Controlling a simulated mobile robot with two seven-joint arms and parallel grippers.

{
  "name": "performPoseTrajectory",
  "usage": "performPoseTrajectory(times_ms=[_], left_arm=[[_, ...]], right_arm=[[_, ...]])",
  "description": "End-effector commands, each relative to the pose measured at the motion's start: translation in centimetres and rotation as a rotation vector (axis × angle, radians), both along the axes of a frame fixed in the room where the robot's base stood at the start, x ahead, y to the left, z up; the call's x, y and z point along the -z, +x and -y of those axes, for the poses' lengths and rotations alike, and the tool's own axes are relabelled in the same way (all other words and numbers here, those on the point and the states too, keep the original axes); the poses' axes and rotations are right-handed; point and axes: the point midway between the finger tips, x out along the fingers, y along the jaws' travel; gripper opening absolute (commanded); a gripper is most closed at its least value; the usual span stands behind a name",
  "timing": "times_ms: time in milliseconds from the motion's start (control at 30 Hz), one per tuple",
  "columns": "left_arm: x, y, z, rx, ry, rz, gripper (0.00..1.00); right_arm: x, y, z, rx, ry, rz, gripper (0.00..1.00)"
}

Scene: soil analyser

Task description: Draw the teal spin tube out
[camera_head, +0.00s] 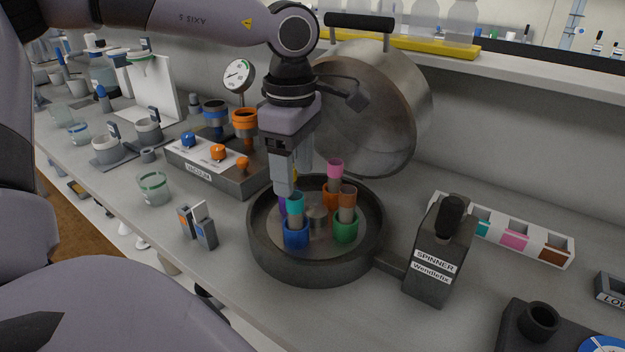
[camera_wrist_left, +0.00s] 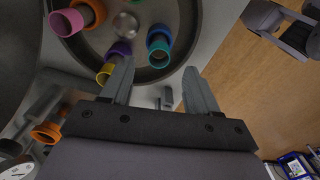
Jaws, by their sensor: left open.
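The teal spin tube (camera_head: 296,204) stands in a blue holder (camera_head: 296,236) in the near part of the round spinner bowl (camera_head: 262,250). In the left wrist view the teal tube (camera_wrist_left: 159,54) lies beyond the fingertips, roughly in line with the gap between them. My left gripper (camera_head: 285,190) is open and empty, pointing down over the bowl just behind and left of the teal tube. In the wrist view the left gripper (camera_wrist_left: 160,72) has its left finger close beside the yellow tube (camera_wrist_left: 106,72).
A pink tube (camera_head: 335,170) in an orange holder and a brown tube (camera_head: 348,194) in a green holder share the bowl. The raised lid (camera_head: 370,110) stands behind. The spinner control box (camera_head: 440,255) is at right; a colour-marked rack (camera_head: 500,235) lies beyond.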

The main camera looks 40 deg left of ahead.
Motion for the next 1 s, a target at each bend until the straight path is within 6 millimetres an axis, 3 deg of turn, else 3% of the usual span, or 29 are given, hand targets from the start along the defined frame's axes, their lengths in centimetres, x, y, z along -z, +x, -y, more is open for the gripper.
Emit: performPoseTrajectory(times_ms=[100, 600, 967, 1000], left_arm=[[0.9, 0.0, 0.0, 0.000, 0.000, -0.002, 0.60], [7.0, -0.1, 0.0, -0.002, -0.003, -0.002, 0.60], [7.6, 0.0, 0.0, -0.002, -0.002, 0.000, 0.60], [7.6, 0.0, 0.0, -0.002, -0.002, 0.000, 0.50]], right_arm=[[0.9, -0.8, -0.1, -0.001, 0.002, -0.019, 0.43], [0.7, -0.8, -0.2, -0.005, 0.002, -0.017, 0.43], [0.8, -0.8, -0.1, -0.004, 0.000, -0.017, 0.43], [0.8, -0.8, -0.1, -0.004, 0.000, -0.017, 0.43]])
